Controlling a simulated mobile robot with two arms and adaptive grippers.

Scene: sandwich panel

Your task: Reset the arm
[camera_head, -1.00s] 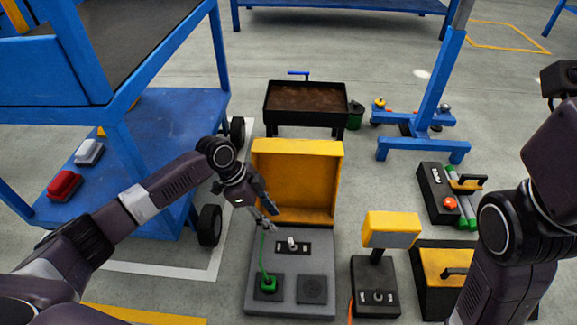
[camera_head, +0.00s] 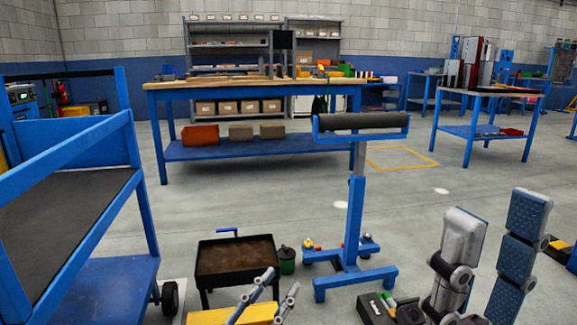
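My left gripper (camera_head: 281,279) shows at the bottom centre, in front of the yellow lid (camera_head: 215,316). Its two slim fingers point up and stand apart, with nothing between them. My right gripper (camera_head: 497,208) is large and near the camera at the lower right. Its fingers also point up and stand apart, one showing a blue textured pad, with nothing held between them. The rest of both arms is below the frame. Only the top of the yellow lid shows; the grey panel under it is out of view.
A black tray of brown material (camera_head: 235,258) stands beyond the yellow lid, beside a green can (camera_head: 287,262). A blue roller stand (camera_head: 355,215) is at centre right. A blue cart (camera_head: 85,205) fills the left. A blue workbench (camera_head: 250,150) stands farther back, with open floor before it.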

